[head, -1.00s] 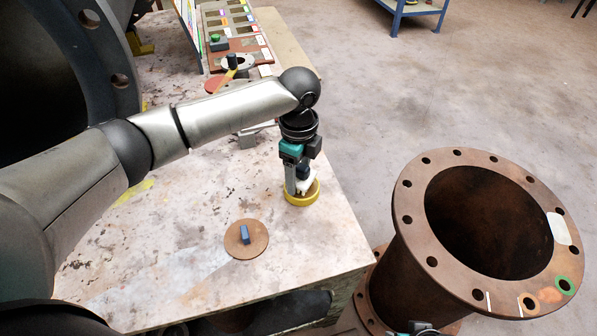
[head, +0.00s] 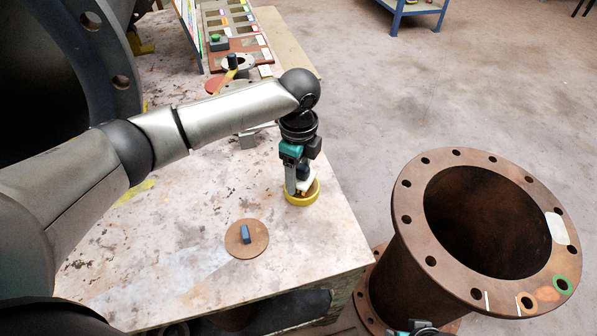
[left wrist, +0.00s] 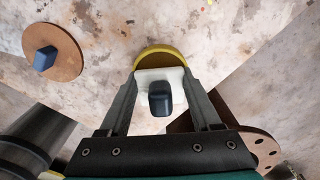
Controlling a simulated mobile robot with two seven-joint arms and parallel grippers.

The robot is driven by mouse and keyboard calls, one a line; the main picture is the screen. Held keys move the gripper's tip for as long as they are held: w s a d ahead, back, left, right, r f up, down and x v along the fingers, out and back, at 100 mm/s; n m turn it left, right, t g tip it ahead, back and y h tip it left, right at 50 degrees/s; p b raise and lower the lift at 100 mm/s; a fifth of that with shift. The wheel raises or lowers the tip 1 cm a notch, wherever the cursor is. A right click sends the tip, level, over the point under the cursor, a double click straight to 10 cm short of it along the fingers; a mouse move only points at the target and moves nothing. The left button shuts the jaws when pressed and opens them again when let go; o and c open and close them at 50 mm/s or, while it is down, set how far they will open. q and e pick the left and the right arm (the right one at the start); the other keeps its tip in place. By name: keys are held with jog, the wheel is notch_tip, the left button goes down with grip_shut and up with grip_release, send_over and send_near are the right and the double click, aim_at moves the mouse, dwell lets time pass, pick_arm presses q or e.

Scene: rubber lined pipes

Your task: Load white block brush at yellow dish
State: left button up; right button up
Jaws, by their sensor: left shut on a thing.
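My left gripper (head: 300,184) is shut on the white block brush (left wrist: 147,82) just above the yellow dish. The brush has a white block with a dark knob-like handle (left wrist: 160,98), and it sits between the two fingers in the left wrist view. In the head view the brush (head: 309,185) looks tilted, with its lower part within the outline of the yellow dish (head: 301,201). The dish (left wrist: 160,53) is partly hidden behind the brush in the wrist view. I cannot tell whether the bristles touch inside. Part of my right arm's end (head: 420,328) shows at the bottom edge; its fingers do not show clearly.
A brown disc with a blue handle (head: 246,240) lies on the table left of the dish. A rusty flanged pipe (head: 408,240) stands right of the table edge. A coloured rack (head: 232,40) and more discs (head: 236,64) are at the back. Bare tabletop surrounds the brown disc.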

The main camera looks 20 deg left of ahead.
pick_arm(q)
jog(key=shift+s+f+p, duration=0.15)
jog(key=shift+p, duration=0.15)
pick_arm(e)
jog(key=shift+r, duration=0.35)
dwell(0.9)
pick_arm(q)
jog(key=shift+r+p, duration=0.85)
jog(key=shift+p, duration=0.15)
jog(key=shift+r+p, duration=0.5)
jog(key=shift+p, duration=0.15)
jog(key=shift+r+p, duration=0.5)
jog(key=shift+p, duration=0.1)
jog(key=shift+r+p, duration=0.7)
jog(key=shift+p, duration=0.2)
jog(key=shift+r+p, duration=0.55)
jog(key=shift+p, duration=0.2)
jog(key=shift+r+p, duration=0.5)
jog(key=shift+p, duration=0.15)
pick_arm(e)
jog(key=s+d+f, duration=0.4)
jog(key=s+f, duration=0.2)
jog(key=s+d+f+g, duration=0.1)
jog(key=s+d+f, duration=0.2)
jog(key=s+f, duration=0.4)
jog(key=shift+d+h, duration=0.35)
jog(key=shift+h, duration=0.05)
